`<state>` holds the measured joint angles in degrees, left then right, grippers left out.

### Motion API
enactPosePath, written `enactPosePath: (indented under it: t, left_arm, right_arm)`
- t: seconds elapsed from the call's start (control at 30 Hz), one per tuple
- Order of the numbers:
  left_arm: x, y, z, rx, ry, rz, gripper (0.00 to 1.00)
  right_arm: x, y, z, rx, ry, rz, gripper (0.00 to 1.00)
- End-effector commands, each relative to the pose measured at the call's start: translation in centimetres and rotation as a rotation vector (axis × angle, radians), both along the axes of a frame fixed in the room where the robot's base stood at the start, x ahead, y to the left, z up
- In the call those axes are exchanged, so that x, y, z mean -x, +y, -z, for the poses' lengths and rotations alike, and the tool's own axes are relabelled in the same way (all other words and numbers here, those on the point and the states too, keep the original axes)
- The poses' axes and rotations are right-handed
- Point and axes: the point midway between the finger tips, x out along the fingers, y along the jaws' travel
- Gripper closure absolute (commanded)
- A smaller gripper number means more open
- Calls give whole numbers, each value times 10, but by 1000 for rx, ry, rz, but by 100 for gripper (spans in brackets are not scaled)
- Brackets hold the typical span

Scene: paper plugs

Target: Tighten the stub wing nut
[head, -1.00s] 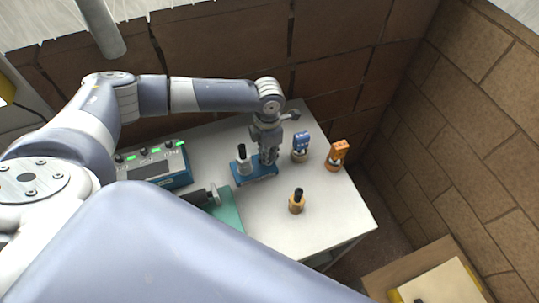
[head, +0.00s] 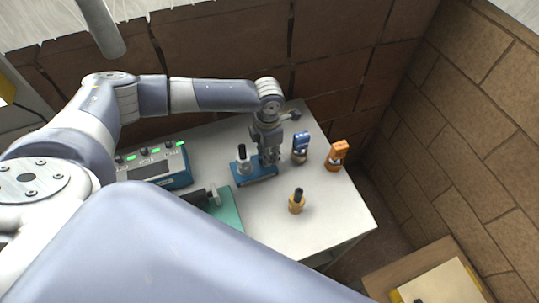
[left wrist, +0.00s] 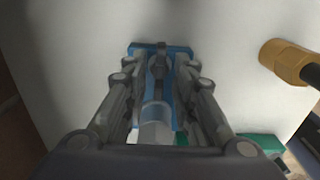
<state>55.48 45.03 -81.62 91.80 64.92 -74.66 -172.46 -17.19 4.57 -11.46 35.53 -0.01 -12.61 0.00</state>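The stub wing nut (left wrist: 158,66) shows in the left wrist view as a small dark grey piece over the blue base (left wrist: 147,47). The blue base also shows in the head view (head: 262,181), on the white table. My left gripper (head: 270,160) points down over the right part of this base. In the left wrist view its fingers (left wrist: 159,70) stand apart on both sides of the wing nut, with blue showing between. I cannot tell whether either finger touches it. A pale cylinder with a black top (head: 243,160) stands at the base's left. My right gripper is not in view.
A blue plug (head: 301,142) and an orange plug (head: 339,150) stand right of the gripper. A yellow-brown piece with a black top (head: 297,202) stands nearer the front. A control box (head: 155,170) and green plate (head: 230,209) lie left. The table's right front is clear.

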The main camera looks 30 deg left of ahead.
Motion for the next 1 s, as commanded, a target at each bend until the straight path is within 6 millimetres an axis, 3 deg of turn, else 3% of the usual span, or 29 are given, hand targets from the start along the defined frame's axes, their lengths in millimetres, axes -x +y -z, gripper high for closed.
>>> enactPosePath:
  t: [0.63, 1.0]
  left_arm:
    - [0, 0, -40, 0, 0, 0, 75]
    - [0, 0, -41, 0, 0, 0, 75]
  right_arm:
    - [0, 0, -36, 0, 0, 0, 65]
    - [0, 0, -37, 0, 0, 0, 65]
